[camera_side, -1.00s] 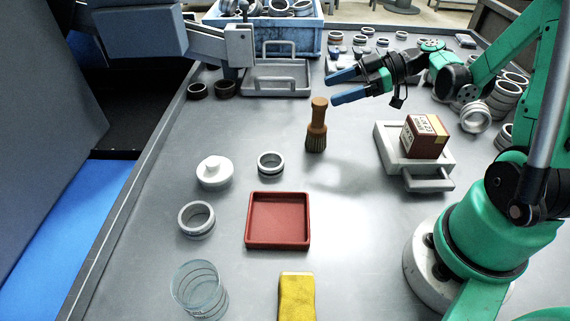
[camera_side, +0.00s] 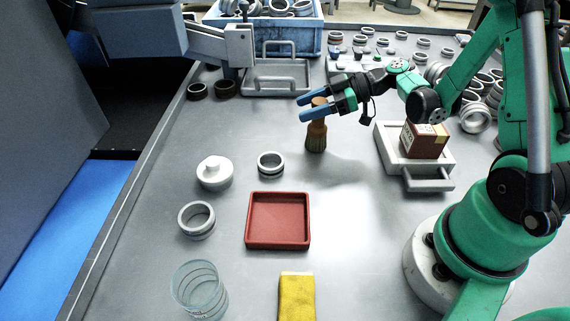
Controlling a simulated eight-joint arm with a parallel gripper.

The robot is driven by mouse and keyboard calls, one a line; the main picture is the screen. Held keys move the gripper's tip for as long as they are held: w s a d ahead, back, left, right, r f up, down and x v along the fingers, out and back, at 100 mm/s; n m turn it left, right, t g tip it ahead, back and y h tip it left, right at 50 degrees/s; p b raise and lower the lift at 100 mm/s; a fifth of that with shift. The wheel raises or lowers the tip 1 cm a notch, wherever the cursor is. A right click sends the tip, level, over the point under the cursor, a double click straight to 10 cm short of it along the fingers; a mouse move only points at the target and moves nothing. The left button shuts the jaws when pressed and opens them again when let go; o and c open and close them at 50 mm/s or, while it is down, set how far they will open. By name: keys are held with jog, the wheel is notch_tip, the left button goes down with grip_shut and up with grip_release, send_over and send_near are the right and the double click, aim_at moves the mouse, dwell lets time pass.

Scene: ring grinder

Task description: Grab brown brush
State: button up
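The brown brush (camera_side: 316,137) stands upright on its bristles on the grey table, behind the red tray. Its wooden handle points up. My gripper (camera_side: 304,107) has blue fingers and comes in from the right at the height of the handle. The fingers are spread apart, one at the handle's top and one lower down across it. The near finger hides part of the handle. I cannot tell whether either finger touches the brush.
A red tray (camera_side: 278,243) lies in front of the brush. A box (camera_side: 424,138) sits on a grey holder (camera_side: 430,183) at right. A blue crate (camera_side: 284,38) is behind.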

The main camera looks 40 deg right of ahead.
grip_shut()
jog(key=shift+r, duration=0.1)
